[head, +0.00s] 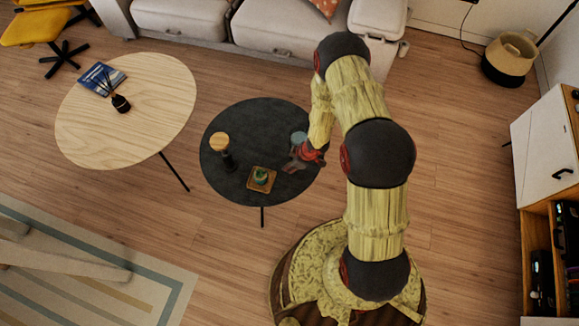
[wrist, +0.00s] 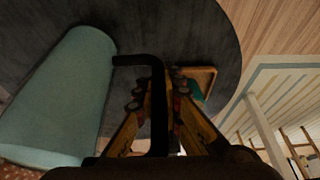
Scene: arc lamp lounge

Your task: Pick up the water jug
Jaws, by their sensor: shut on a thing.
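The water jug is a pale teal cylinder with a black handle; its body (wrist: 62,95) fills the left of the wrist view. In the head view only a small part of the jug (head: 299,137) shows beside my arm, over the round dark table (head: 237,118). My gripper (wrist: 160,90) is shut on the jug's black handle (wrist: 133,60), with a finger on each side. In the head view my gripper (head: 297,161) is at the table's right side, partly hidden by my arm. I cannot tell whether the jug's base touches the table.
On the dark table are a small wooden tray (head: 270,186) with a green item, a dark slim object (head: 229,162) and a round wooden-topped item (head: 219,141). A light wood table (head: 140,110) stands left. A sofa (head: 270,28) is behind, a cabinet (head: 545,150) right.

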